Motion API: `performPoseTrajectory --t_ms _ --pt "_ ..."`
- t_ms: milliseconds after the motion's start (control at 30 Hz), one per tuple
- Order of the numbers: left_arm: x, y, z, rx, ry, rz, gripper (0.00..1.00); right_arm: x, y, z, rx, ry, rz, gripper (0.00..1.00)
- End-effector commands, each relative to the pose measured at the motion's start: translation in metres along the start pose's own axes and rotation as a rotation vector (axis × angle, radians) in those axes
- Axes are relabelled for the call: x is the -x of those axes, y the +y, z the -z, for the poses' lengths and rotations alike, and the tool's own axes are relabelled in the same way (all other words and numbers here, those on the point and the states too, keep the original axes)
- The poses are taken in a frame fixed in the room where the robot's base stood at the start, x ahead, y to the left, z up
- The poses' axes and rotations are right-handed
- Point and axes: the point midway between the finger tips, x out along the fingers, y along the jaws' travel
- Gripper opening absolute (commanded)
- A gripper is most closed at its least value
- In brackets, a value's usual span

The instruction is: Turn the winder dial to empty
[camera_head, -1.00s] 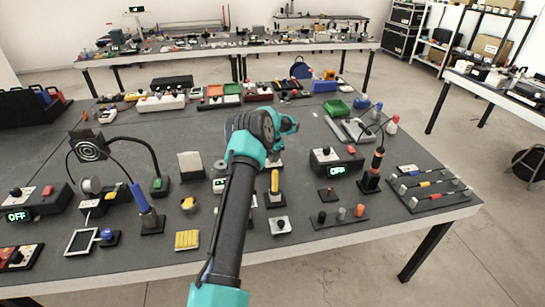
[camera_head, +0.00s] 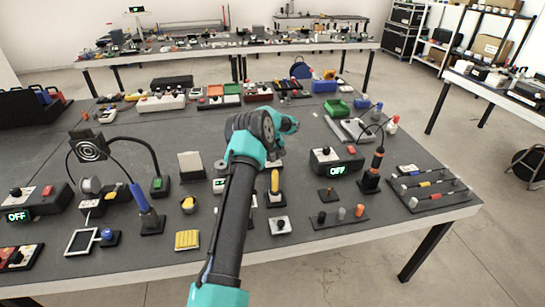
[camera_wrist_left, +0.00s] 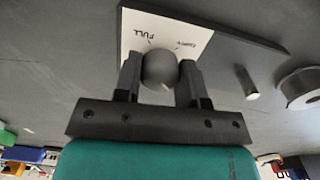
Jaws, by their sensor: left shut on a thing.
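The winder dial (camera_wrist_left: 159,66) is a round dark grey knob in the left wrist view. It stands on a white label plate (camera_wrist_left: 190,35) marked FULL at the left and EMPTY at the right in that view. My left gripper (camera_wrist_left: 159,78) is shut on the knob, one finger on each side. I cannot clearly tell which label the knob points to. In the head view my left gripper (camera_head: 276,152) is over the middle of the table, and my wrist mostly hides its fingers and the dial. My right gripper is not in view.
A spool (camera_wrist_left: 303,88) and a short metal post (camera_wrist_left: 246,82) lie beside the dial in the wrist view. In the head view a box with an OFF display (camera_head: 336,160) and a yellow-handled switch (camera_head: 275,182) stand close to my gripper. Many small devices crowd the table (camera_head: 330,240).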

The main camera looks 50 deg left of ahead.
Motion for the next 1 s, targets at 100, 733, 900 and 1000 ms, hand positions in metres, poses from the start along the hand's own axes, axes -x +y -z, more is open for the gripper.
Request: performPoseTrajectory --t_ms 100,733,900,1000 --pt "0.0003 -0.0002 0.0001 0.109 0.000 0.000 0.14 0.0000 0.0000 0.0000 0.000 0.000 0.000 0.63" --pt "0.0003 -0.0001 0.0000 0.707 0.000 0.000 0.14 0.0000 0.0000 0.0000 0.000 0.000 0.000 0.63" --pt "0.0002 -0.0001 0.0000 0.868 0.000 0.000 0.14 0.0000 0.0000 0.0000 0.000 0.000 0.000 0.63" --pt "0.0002 -0.0001 0.0000 0.963 0.000 0.000 0.14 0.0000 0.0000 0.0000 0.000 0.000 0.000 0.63"
